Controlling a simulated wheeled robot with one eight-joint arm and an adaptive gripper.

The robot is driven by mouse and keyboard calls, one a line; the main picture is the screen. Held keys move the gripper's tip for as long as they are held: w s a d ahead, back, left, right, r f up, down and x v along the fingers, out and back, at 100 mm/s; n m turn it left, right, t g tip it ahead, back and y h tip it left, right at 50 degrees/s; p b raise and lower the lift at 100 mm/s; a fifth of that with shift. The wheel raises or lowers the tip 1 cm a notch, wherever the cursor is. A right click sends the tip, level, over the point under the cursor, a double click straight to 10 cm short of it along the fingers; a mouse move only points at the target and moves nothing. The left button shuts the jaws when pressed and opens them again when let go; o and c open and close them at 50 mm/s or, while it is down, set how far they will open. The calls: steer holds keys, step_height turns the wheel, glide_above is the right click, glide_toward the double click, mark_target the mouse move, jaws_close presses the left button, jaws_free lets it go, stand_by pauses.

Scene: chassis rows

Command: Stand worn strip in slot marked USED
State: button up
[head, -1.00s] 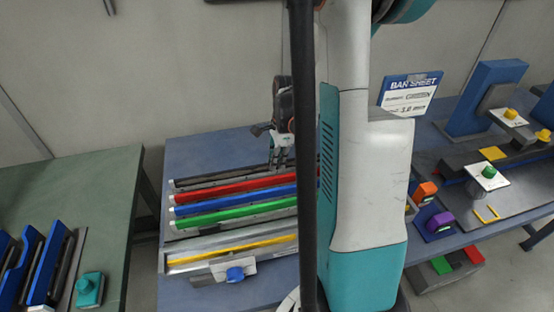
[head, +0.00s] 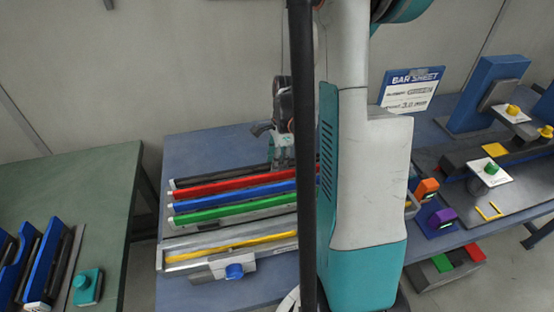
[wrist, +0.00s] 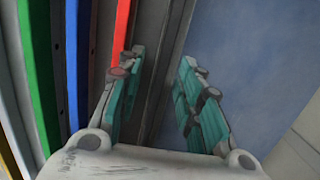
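Several long strips lie side by side on the middle table: a black strip (head: 222,177), a red strip (head: 225,187), a blue strip (head: 230,197) and a green strip (head: 230,210). A yellow strip (head: 225,247) lies in a pale fixture in front of them. I cannot tell which strip is worn. My gripper (head: 282,163) is over the far, black strip. In the wrist view my gripper (wrist: 160,85) is open, and a dark strip (wrist: 160,75) runs between its fingers, apart from both. A blue slotted rack (head: 45,262) holds dark strips at left; no USED mark is readable.
The rack and a teal block (head: 87,287) stand on a green table (head: 85,175). A BAR SHEET sign (head: 410,88) and colored blocks stand at right. Bare blue table (head: 200,148) lies behind the strips.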

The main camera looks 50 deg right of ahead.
steer(key=shift+r, duration=0.1)
step_height(320, 180, up, 12)
steer(key=d, duration=0.1)
steer(key=shift+s, duration=0.4)
steer(key=shift+d, duration=0.1)
stand_by(0.4)
